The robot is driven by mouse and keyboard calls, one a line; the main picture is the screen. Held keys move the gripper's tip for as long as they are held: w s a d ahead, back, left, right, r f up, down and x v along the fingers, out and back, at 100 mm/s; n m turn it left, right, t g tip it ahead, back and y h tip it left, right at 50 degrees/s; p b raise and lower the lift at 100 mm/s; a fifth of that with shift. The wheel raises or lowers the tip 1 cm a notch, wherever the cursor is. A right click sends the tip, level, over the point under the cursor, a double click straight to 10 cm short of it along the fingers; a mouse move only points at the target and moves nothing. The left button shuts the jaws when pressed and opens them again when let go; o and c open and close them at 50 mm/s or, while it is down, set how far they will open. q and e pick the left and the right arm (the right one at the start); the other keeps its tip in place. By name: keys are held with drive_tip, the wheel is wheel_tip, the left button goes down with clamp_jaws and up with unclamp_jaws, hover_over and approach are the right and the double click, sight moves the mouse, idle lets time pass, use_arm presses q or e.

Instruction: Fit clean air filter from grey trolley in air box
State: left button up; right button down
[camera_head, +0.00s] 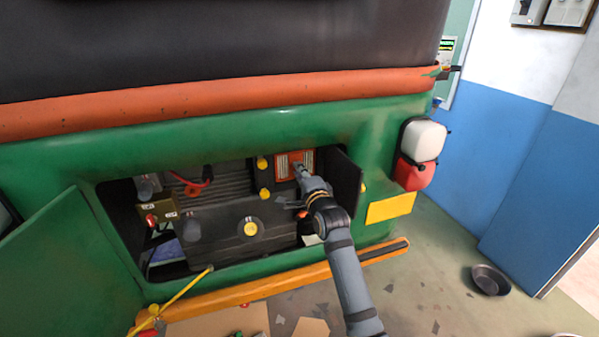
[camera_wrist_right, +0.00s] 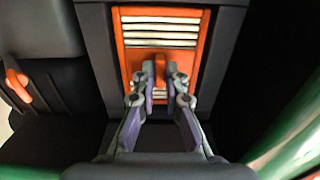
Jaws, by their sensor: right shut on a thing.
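The air filter (camera_head: 284,164), an orange frame with pale pleats, shows in the open engine bay of the green rickshaw. In the right wrist view the filter (camera_wrist_right: 160,28) sits upright, framed by the dark walls of the air box (camera_wrist_right: 95,50). I cannot tell how deep it sits. My right gripper (camera_head: 301,172) reaches into the bay. In the wrist view the right gripper (camera_wrist_right: 161,73) is shut on the filter's orange tab, and its fingers hide part of the lower pleats. My left gripper and the grey trolley are out of view.
An open dark flap (camera_head: 345,182) stands close to the right of my arm. Yellow caps and a dark engine block (camera_head: 225,235) fill the bay. A yellow rod (camera_head: 182,290) slants at the lower left. An orange bumper (camera_head: 270,292) runs below; a round pan (camera_head: 490,280) lies on the floor.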

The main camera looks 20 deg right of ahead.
drive_tip(key=shift+w+r+p, duration=0.1)
drive_tip(key=shift+w+p, duration=0.15)
drive_tip(key=shift+p, duration=0.2)
idle(0.6)
drive_tip(key=shift+w, duration=0.35)
idle(0.7)
drive_tip(key=c, duration=1.3)
unclamp_jaws()
drive_tip(key=shift+c, duration=0.2)
drive_tip(key=shift+c, duration=0.7)
drive_tip(key=shift+s, duration=0.1)
